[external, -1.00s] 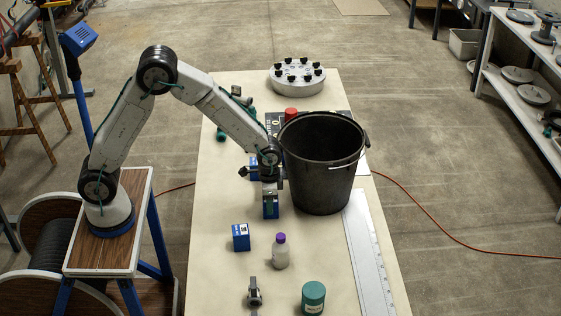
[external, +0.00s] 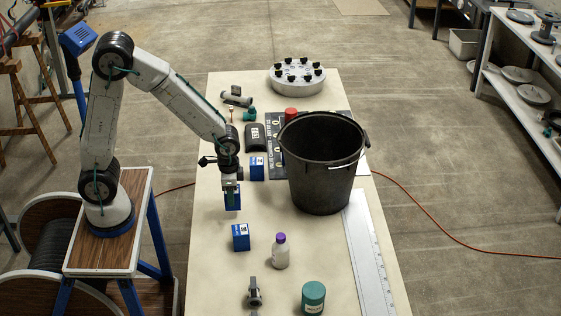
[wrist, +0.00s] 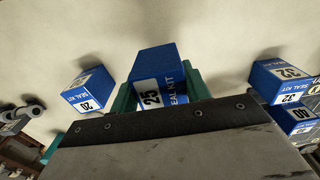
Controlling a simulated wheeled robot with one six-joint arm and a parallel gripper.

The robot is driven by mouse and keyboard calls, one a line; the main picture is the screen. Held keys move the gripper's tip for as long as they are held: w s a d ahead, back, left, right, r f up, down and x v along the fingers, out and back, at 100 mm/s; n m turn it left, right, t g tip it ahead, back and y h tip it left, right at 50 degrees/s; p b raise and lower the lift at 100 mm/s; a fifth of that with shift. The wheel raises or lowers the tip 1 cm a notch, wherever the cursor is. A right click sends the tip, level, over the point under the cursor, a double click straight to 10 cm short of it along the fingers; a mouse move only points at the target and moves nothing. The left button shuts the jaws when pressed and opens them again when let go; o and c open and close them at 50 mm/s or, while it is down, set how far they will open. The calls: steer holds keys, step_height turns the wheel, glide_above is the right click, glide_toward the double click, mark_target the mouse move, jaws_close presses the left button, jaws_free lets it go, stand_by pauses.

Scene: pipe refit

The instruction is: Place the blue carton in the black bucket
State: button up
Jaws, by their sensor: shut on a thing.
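My gripper (external: 231,187) is shut on a blue carton (external: 233,202) and holds it over the table, left of the bucket. In the wrist view my gripper (wrist: 160,88) has its teal fingers on both sides of this carton (wrist: 155,62), which reads "25" and "SEAL KIT". The black bucket (external: 318,180) stands upright on the table, apart from the carton; its bottom inside is hidden. Another blue carton (external: 241,238) stands nearer the camera, and one more blue carton (external: 257,169) stands behind my gripper. Whether the held carton touches the table is unclear.
A white bottle with purple cap (external: 280,252), a teal jar (external: 313,297) and a metal ruler (external: 369,255) lie toward the front. A black case (external: 255,138), a red-topped item (external: 291,116) and a round flange (external: 297,80) are farther back.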

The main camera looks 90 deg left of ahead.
steer(key=s+r, duration=0.2)
steer(key=r, duration=1)
steer(key=s+r, duration=0.2)
steer(key=r, duration=1)
steer(key=w+a+r, duration=0.1)
steer(key=w+a, duration=0.2)
steer(key=w, duration=0.9)
steer(key=w+a+r, duration=0.2)
steer(key=w, duration=1.1)
steer(key=w+a+f, duration=0.3)
steer(key=w, duration=0.6)
step_height(320, 180, down, 28)
steer(key=shift+s+d+r, duration=0.1)
steer(key=shift+s, duration=0.05)
steer(key=o, duration=1.1)
